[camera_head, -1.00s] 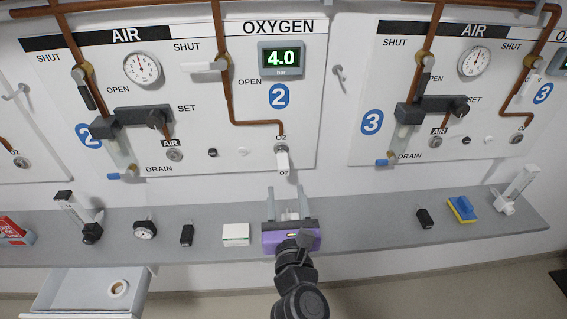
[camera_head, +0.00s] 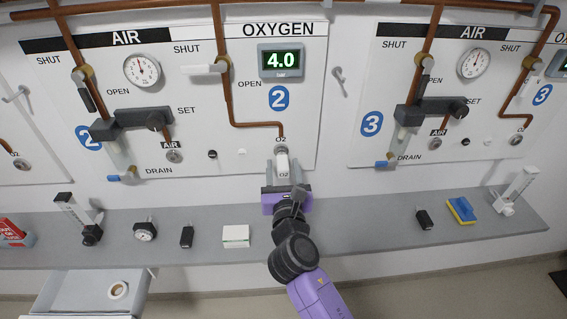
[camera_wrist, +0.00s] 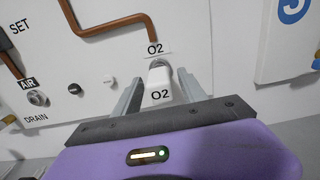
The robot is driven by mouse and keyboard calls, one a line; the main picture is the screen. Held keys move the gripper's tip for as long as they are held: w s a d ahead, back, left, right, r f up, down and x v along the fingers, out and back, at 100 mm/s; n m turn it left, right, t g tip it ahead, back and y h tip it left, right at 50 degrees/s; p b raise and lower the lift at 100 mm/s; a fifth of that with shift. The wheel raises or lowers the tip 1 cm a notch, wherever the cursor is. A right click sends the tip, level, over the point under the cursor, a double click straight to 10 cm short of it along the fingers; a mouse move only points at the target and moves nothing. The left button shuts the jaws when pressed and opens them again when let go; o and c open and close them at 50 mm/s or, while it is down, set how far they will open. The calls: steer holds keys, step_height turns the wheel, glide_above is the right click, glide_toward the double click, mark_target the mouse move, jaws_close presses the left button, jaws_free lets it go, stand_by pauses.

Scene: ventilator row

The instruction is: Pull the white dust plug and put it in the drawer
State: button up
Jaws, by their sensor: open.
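A white plug marked O2 (camera_head: 282,166) sits in the O2 outlet on panel 2, below the copper pipe. In the wrist view the white plug (camera_wrist: 159,84) shows between my two grey fingers. My gripper (camera_head: 284,178) is open in front of it, one finger on each side, and I see no finger closed on it. Whether the fingers reach fully around it is hard to tell. The grey drawer (camera_head: 62,290) stands open at the bottom left, under the shelf, with a pale ring-shaped roll (camera_head: 118,290) inside.
The grey shelf (camera_head: 340,232) holds a flowmeter (camera_head: 80,218), a round gauge (camera_head: 145,231), a black block (camera_head: 187,236), a white box (camera_head: 236,235) and a blue-yellow sponge (camera_head: 461,210). Small black and white knobs (camera_head: 242,153) sit left of the outlet. The shelf right of my gripper is partly clear.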

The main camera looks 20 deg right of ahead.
stand_by(0.8)
jaws_close()
stand_by(1.2)
